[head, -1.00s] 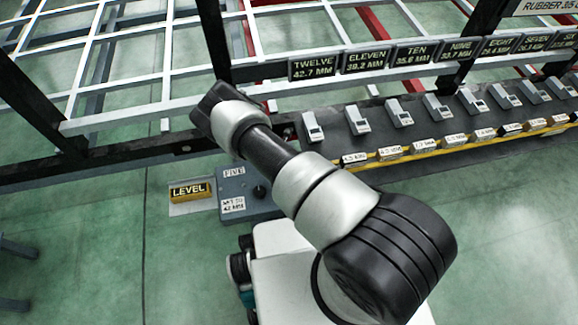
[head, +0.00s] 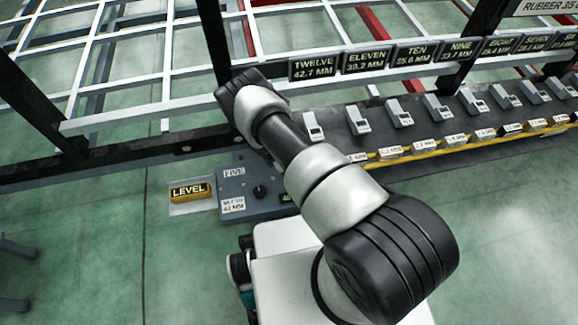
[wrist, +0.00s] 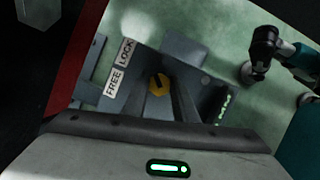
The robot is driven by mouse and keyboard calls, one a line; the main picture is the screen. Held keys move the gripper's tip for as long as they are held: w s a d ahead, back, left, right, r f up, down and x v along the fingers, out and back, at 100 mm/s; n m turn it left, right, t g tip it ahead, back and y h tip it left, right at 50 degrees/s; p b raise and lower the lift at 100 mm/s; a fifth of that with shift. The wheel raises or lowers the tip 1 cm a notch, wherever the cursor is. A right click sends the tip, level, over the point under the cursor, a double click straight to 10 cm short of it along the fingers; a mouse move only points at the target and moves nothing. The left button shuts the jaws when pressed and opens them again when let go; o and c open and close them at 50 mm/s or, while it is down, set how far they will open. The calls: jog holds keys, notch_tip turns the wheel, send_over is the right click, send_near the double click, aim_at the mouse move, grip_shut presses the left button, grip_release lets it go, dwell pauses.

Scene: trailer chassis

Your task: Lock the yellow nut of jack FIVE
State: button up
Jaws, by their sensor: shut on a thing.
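The yellow nut (wrist: 158,84) shows in the wrist view as a small round piece with a dark mark on its face. A white label reading FREE and LOCK (wrist: 119,68) lies just left of it. My gripper (wrist: 163,92) is at the nut, its dark fingers reaching up from the lower edge and shut on it. Which word the dark mark points to, I cannot tell. In the head view the grey-blue box marked FIVE (head: 235,172) stands by the dark rail.
A yellow LEVEL block (head: 189,190) lies left of the box, which has a black knob (head: 260,192). A dark rail (head: 150,158) runs above it. A long shelf with several grey devices (head: 398,112) lies to the right.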

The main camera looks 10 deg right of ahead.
dwell(0.4)
jog(key=o, duration=1.1)
jog(key=p+v, duration=0.5)
jog(key=v, duration=1.2)
jog(key=shift+a+r, duration=0.15)
jog(key=shift+a, duration=0.05)
